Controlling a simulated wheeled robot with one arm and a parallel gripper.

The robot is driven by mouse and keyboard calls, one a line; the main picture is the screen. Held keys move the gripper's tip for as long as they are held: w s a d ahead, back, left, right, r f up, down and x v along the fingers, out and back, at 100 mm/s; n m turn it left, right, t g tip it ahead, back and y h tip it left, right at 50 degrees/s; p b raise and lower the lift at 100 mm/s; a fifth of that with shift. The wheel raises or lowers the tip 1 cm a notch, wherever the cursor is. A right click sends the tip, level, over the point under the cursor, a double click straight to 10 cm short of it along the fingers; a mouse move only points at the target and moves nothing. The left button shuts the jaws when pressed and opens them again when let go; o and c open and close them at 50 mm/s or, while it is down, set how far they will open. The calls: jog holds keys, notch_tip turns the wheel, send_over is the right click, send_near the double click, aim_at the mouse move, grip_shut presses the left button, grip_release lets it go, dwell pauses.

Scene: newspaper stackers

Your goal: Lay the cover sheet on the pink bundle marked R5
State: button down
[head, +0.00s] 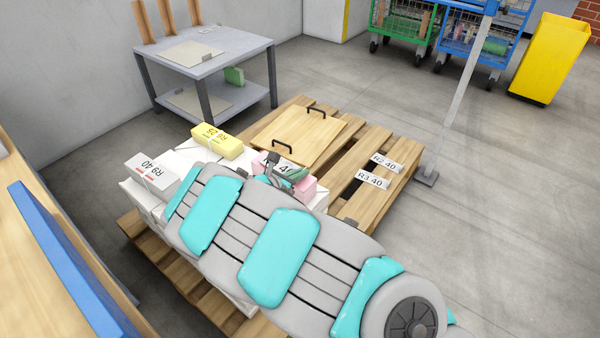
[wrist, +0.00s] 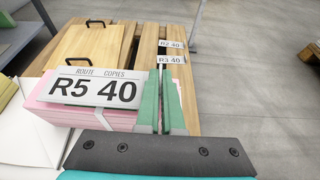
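The pink bundle (wrist: 95,118) lies at the centre left of the wrist view, with a pale card marked R5 40 (wrist: 95,90) on top. In the head view the pink bundle (head: 308,187) is mostly hidden behind my arm. My gripper (wrist: 161,105) is at the bundle's right side. Its green fingers are close together, and I see no sheet clearly held in them. A pale flat sheet (head: 190,54) lies on the grey table at the back left; I cannot tell whether it is the cover sheet.
A wooden board (head: 298,135) with two black handles lies on the pallet (head: 345,205). A yellow bundle (head: 217,141) and a white bundle marked R9 40 (head: 150,173) are left of the pink one. A post (head: 450,115) stands right of the pallet.

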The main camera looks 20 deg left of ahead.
jog(key=shift+f, duration=0.55)
jog(key=c, duration=1)
grip_release()
jog(key=v, duration=0.8)
jog(key=w+d+r+m+g+h, duration=0.15)
jog(key=d+r+m, duration=0.25)
jog(key=d, duration=0.4)
jog(key=d+r+m+g+h, duration=0.2)
jog(key=d+r+m, duration=0.15)
jog(key=d, duration=0.55)
jog(key=s+d+r+m+g, duration=0.25)
jog(key=s+d+m, duration=0.2)
jog(key=d, duration=0.35)
jog(key=s+d+r+m+g, duration=0.1)
jog(key=s+d+m+g, duration=0.2)
jog(key=d+m, duration=0.35)
jog(key=s+d+m+g+y, duration=0.2)
jog(key=s+d+m+g, duration=0.25)
jog(key=s+d, duration=0.6)
jog(key=s+a+m+y, duration=0.2)
jog(key=s, duration=0.3)
jog(key=s+a+m+y, duration=0.2)
jog(key=s+m, duration=0.1)
jog(key=s, duration=0.2)
jog(key=s+a+m+g+y, duration=0.1)
jog(key=s+a+m+y, duration=0.1)
jog(key=s, duration=0.4)
jog(key=shift+s+a+r+m+y, duration=0.15)
jog(key=shift+r+m+y, duration=0.15)
jog(key=shift+m, duration=0.3)
